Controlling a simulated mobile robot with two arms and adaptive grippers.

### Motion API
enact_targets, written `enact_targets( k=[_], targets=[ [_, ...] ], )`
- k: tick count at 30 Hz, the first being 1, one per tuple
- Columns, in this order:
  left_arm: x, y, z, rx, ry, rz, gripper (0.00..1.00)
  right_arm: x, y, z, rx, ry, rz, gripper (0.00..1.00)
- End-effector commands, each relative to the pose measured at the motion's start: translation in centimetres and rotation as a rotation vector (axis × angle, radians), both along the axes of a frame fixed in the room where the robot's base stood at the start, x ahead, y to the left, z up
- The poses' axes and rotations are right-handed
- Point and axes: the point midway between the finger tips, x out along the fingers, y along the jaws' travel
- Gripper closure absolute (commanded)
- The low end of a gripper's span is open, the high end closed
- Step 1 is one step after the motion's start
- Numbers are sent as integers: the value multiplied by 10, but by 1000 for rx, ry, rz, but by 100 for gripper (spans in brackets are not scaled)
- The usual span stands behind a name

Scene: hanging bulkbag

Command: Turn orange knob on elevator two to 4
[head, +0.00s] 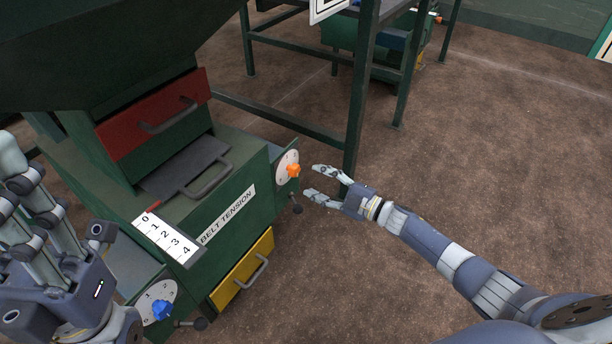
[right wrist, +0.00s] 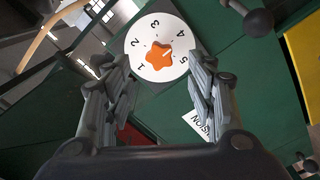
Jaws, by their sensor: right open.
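The orange knob (head: 293,170) sits on a round white dial (head: 283,161) on the side of the green machine. In the right wrist view the star-shaped orange knob (right wrist: 159,56) is at the centre of the white dial (right wrist: 146,29), numbered 1 to 5. A small white mark on the knob points roughly between 4 and 5. My right gripper (head: 314,181) is open, its fingers pointing at the knob from a short distance. In the wrist view its fingers (right wrist: 158,62) flank the knob, apart from it. My left gripper (head: 28,172) is at the left edge; its fingertip gap is unclear.
A blue knob (head: 161,309) on another dial is at the lower left. A black round-ended handle (head: 296,208) sticks out below the orange knob. A yellow drawer (head: 243,270) and red drawer (head: 150,118) are on the machine. A green frame leg (head: 360,100) stands behind my right gripper. Open floor lies right.

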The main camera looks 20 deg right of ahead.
Motion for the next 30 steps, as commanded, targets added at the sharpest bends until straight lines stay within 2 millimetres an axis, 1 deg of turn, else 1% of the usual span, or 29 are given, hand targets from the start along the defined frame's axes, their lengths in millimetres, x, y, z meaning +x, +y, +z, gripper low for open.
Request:
enact_targets(
  k=[1,3,6,10,15,30],
  targets=[
    [0,0,0,-1,0,0,60,-10,-7,-1,-2,1,0,48],
    [0,0,0,-1,1,0,60,-20,-16,-1,-2,1,0,48],
    [0,0,0,-1,1,0,60,-33,-25,-1,-1,2,0,48],
    [0,0,0,-1,1,0,60,-43,-33,0,0,0,0,48],
    [0,0,0,-1,1,0,60,-47,-37,0,0,0,0,48],
    [0,0,0,-2,2,0,60,-47,-37,0,0,0,0,48]
  ],
)
